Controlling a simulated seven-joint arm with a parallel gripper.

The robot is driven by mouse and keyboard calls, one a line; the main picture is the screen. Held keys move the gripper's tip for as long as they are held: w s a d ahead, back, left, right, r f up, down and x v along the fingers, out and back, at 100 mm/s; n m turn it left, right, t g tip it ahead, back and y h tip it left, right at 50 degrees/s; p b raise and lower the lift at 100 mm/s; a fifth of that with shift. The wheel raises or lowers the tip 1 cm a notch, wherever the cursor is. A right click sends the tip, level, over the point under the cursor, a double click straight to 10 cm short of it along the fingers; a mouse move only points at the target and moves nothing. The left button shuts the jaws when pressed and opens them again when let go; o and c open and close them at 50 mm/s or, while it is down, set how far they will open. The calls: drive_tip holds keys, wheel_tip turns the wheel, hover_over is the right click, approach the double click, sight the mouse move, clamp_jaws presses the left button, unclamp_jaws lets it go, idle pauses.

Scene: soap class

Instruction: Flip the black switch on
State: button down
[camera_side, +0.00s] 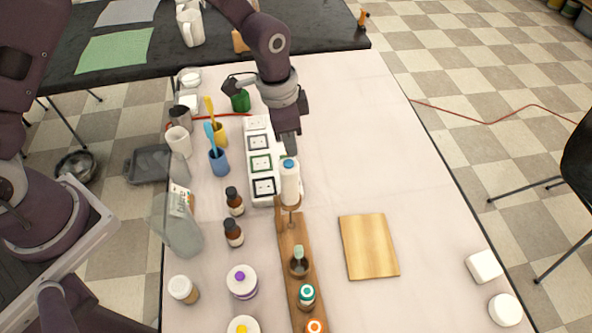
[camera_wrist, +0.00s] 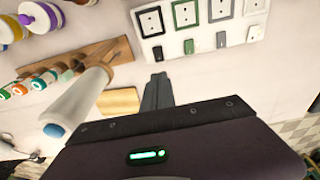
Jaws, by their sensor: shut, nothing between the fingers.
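A white panel (camera_side: 256,198) carries a row of framed sockets, with a row of small switches beside them. In the wrist view the black switch (camera_wrist: 157,53) sits at the left end, beside the black-framed socket (camera_wrist: 150,21). Green (camera_wrist: 188,46), grey (camera_wrist: 221,39) and white (camera_wrist: 254,32) switches follow to its right. I cannot tell which way the black switch is set. In the side view it is not clearly visible near the bottle and my gripper. My gripper (camera_wrist: 158,77) is shut and empty, its tips just below the black switch in the wrist view, apparently apart from it.
A white bottle with a blue cap (camera_side: 289,182) stands close by my gripper, on the near side. A wooden rack (camera_side: 285,230) with bottles runs towards the front. Toothbrush cups (camera_side: 219,162) and brown bottles (camera_side: 234,201) are left of the panel. The table's right side is mostly clear.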

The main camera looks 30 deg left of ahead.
drive_tip(key=f, duration=0.7)
drive_tip(key=w+d+f, duration=0.1)
drive_tip(key=f, duration=0.2)
drive_tip(key=shift+f, duration=0.15)
drive_tip(key=shift+f, duration=0.15)
drive_tip(key=shift+s+a, duration=0.1)
drive_tip(key=shift+s+a+r, duration=0.25)
drive_tip(key=shift+s+a, duration=0.25)
wheel_tip(320, 180, up, 14)
drive_tip(key=s+a, duration=0.1)
idle(0.3)
